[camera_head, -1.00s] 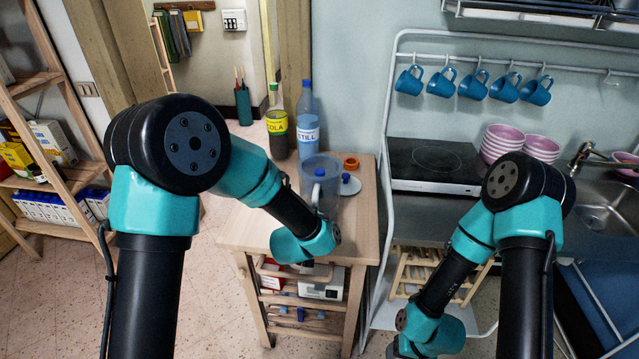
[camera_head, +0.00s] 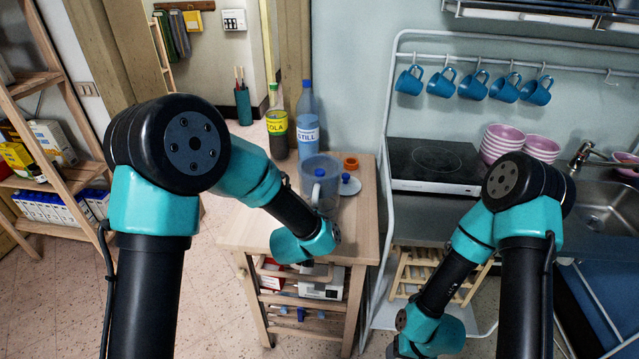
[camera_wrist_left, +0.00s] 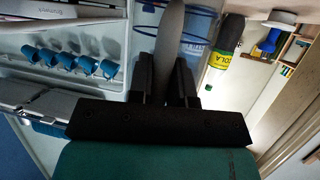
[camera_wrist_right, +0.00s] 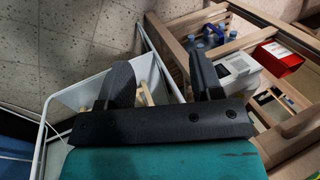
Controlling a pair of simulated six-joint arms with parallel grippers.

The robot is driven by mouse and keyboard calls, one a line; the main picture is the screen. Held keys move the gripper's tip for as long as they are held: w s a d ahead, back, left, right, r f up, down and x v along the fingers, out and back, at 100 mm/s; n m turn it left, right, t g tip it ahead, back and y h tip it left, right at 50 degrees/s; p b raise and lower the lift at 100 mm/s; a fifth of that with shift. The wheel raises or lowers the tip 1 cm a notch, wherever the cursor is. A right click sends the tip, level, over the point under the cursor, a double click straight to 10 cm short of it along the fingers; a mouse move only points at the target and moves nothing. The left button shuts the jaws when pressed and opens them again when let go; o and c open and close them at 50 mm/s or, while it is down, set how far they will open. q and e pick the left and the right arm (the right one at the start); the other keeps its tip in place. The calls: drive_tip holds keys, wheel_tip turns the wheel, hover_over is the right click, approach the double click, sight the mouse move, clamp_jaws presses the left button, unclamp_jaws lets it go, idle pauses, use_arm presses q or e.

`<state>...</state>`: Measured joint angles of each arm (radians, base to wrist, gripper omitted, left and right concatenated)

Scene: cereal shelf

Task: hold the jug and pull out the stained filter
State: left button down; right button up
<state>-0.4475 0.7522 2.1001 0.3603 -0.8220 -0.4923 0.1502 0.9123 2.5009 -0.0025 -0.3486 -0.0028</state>
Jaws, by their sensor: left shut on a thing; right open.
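The clear bluish jug (camera_head: 309,167) stands upright on the wooden cart's top. My left gripper (camera_wrist_left: 169,78) is shut on the jug's grey handle (camera_wrist_left: 171,35), seen in the left wrist view; my left forearm hides these fingers in the head view. A blue knob (camera_head: 320,172) shows at the jug in the head view. I cannot make out the stained filter or its stain. A pale lid with a blue knob (camera_head: 349,187) lies right of the jug. My right gripper (camera_wrist_right: 164,82) is open and empty, low by the cart and the white metal stand.
A cola bottle (camera_head: 278,135) and a still water bottle (camera_head: 308,130) stand behind the jug. The cart top (camera_head: 358,230) is bare at the front right. A hob (camera_head: 433,160) is to the right.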

drive_tip(key=shift+c, duration=0.5)
